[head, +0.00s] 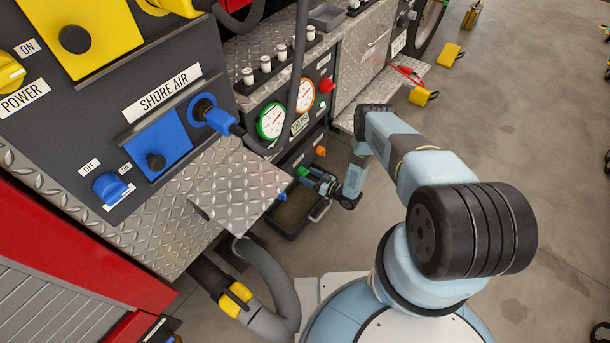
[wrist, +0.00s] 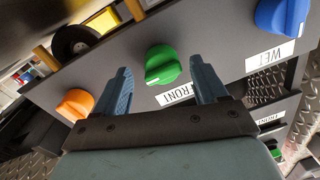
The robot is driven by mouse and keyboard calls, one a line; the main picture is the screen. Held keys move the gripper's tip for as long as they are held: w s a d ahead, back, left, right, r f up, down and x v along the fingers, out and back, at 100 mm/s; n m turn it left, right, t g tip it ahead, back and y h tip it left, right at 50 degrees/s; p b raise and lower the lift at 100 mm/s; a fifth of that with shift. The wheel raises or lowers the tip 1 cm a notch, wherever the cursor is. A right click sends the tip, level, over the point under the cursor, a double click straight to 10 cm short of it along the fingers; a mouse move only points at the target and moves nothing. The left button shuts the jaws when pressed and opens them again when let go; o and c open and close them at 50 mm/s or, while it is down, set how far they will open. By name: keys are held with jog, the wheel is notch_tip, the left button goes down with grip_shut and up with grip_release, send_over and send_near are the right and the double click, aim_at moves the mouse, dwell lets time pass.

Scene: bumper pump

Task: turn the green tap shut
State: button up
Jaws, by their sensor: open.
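The green tap (wrist: 162,64) is a round knob with a raised grip bar, on a dark panel above a label reading "FRONT". In the wrist view it sits between and just beyond the two blue fingers of my gripper (wrist: 162,88). The fingers are apart, one on each side of the knob, with visible gaps and nothing held. In the head view my gripper (head: 311,178) is at the low panel, close to the green tap (head: 301,171), which is partly hidden.
An orange knob (wrist: 75,103) is left of the green tap in the wrist view, and a blue knob (wrist: 281,17) is right. In the head view a diamond-plate ledge (head: 235,185) juts out near my arm. A dark tray (head: 292,214) lies below the gripper.

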jog(key=shift+x, duration=1.1)
jog(key=shift+c, duration=0.3)
jog(key=shift+w+d, duration=0.1)
jog(key=shift+w, duration=0.05)
jog(key=c, duration=0.9)
